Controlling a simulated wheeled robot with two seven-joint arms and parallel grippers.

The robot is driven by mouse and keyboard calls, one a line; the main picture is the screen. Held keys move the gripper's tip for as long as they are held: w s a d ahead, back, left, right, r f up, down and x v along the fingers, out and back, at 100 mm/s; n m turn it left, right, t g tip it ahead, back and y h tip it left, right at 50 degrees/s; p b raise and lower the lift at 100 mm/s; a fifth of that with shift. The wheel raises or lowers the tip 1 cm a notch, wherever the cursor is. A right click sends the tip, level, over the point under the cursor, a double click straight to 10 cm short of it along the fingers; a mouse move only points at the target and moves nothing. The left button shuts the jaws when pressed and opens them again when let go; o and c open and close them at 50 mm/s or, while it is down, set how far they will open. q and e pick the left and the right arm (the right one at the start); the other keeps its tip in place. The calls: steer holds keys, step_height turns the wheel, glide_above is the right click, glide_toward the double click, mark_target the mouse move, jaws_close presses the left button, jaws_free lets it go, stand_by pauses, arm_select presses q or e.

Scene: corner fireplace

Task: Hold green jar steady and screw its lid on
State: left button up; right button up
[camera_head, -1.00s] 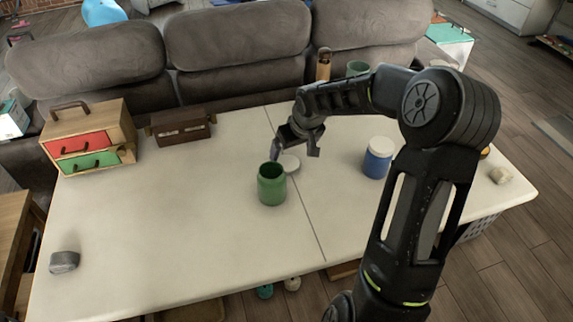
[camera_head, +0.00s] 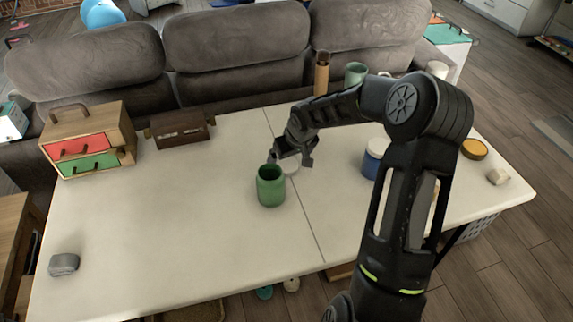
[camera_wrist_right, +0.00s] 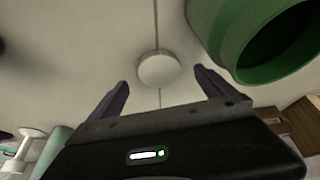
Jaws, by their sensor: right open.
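The green jar (camera_head: 271,187) stands upright and open-topped near the middle of the white table. In the right wrist view the jar (camera_wrist_right: 238,40) shows large at the upper right, with its dark open mouth. A white round lid (camera_head: 290,167) lies on the table just behind and right of the jar, partly hidden by my right gripper. In the right wrist view the lid (camera_wrist_right: 159,69) lies ahead, between the lines of the two fingers. My right gripper (camera_head: 291,160) is open and empty, above the lid and close to the jar. My left gripper is not in view.
A blue jar with a white lid (camera_head: 373,158) stands right, partly behind my arm. A wooden drawer box (camera_head: 88,139) and a brown chest (camera_head: 180,129) stand at the back left. A grey object (camera_head: 64,264) lies front left. The table's left-middle is clear.

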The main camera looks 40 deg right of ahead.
mark_target(287, 166)
steer(key=shift+x, duration=1.3)
steer(key=c, duration=1.4)
step_height(287, 166, up, 10)
steer(key=shift+r, duration=0.1)
